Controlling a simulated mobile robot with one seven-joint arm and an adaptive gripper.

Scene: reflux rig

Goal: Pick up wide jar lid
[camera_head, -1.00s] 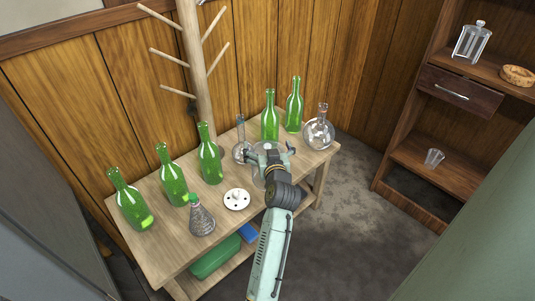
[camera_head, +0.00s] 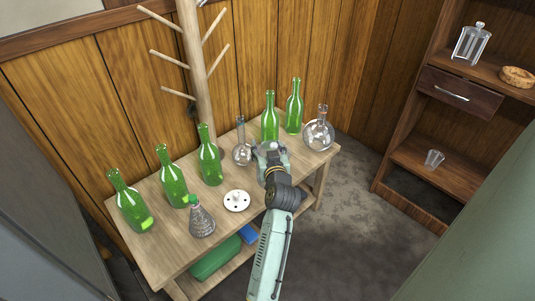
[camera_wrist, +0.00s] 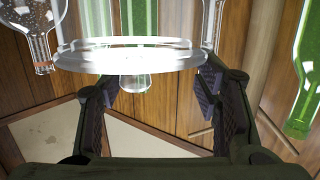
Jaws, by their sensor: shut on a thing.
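The wide jar lid (camera_wrist: 130,56) is a clear glass disc with a short knob (camera_wrist: 135,83). In the wrist view it lies across the fingers of my gripper (camera_wrist: 158,84), its knob between them. My gripper is shut on the lid, with a finger on each side. In the head view my gripper (camera_head: 271,152) is over the back right part of the wooden table, and it largely hides the lid there. Whether the lid still rests on glass below cannot be told.
A green bottle (camera_head: 270,120) and a round flask (camera_head: 318,132) stand behind and right of my gripper; a narrow-necked flask (camera_head: 241,150) is close on its left. A white disc with holes (camera_head: 237,201) lies at the front of the table (camera_head: 160,255). More green bottles stand left.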

